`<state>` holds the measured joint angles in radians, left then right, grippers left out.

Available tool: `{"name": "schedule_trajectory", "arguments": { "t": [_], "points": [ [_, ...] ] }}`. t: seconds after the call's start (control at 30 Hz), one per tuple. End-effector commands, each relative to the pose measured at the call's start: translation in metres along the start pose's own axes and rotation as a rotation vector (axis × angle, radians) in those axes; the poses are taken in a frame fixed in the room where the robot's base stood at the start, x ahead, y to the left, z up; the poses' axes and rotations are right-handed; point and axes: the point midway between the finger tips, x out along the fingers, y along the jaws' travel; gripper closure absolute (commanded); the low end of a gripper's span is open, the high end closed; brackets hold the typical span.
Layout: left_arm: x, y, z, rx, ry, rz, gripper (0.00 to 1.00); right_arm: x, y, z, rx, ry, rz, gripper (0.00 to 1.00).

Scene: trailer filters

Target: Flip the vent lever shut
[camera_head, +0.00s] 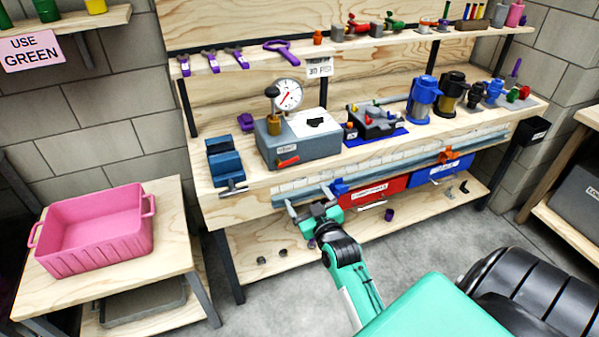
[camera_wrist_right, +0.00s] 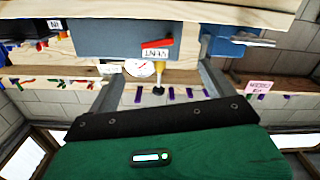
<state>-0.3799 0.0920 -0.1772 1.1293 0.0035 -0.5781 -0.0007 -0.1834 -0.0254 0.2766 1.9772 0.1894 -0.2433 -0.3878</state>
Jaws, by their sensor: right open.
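The vent lever (camera_head: 288,162) is a small red handle low on the front of a grey-blue box (camera_head: 318,146) on the workbench. In the head view it lies nearly level, its right end slightly higher. The right wrist view is upside down and shows the red lever (camera_wrist_right: 157,43) beside a white VENT label (camera_wrist_right: 157,53). My right gripper (camera_head: 309,199) is open and empty, in front of and below the bench's front edge, apart from the lever. Its two fingers (camera_wrist_right: 160,75) frame the box front in the wrist view. My left gripper is not in view.
A round gauge (camera_head: 288,94) and a brass cylinder with black knob (camera_head: 273,122) stand on the box. A blue vise (camera_head: 225,164) is left of it. The bench's front edge (camera_head: 240,203) lies between gripper and box. Red bin (camera_head: 375,193) hangs below.

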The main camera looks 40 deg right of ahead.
Motion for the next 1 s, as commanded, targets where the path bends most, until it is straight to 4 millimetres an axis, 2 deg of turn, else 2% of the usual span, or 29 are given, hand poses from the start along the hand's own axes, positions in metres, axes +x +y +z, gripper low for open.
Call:
{"name": "schedule_trajectory", "arguments": {
  "t": [0.1, 0.27, 0.7, 1.0],
  "points": [
    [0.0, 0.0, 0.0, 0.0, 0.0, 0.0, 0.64, 0.002, 0.005, -0.009, -0.002, 0.018, 0.01, 0.15],
    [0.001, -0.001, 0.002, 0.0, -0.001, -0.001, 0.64, 0.017, 0.005, -0.01, -0.001, 0.019, 0.009, 0.15],
    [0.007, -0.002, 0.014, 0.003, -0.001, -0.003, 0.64, 0.095, 0.005, -0.011, -0.001, 0.017, 0.009, 0.15],
    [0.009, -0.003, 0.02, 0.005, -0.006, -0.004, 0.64, 0.131, 0.005, -0.011, -0.002, 0.016, 0.008, 0.15]
  ]
}}
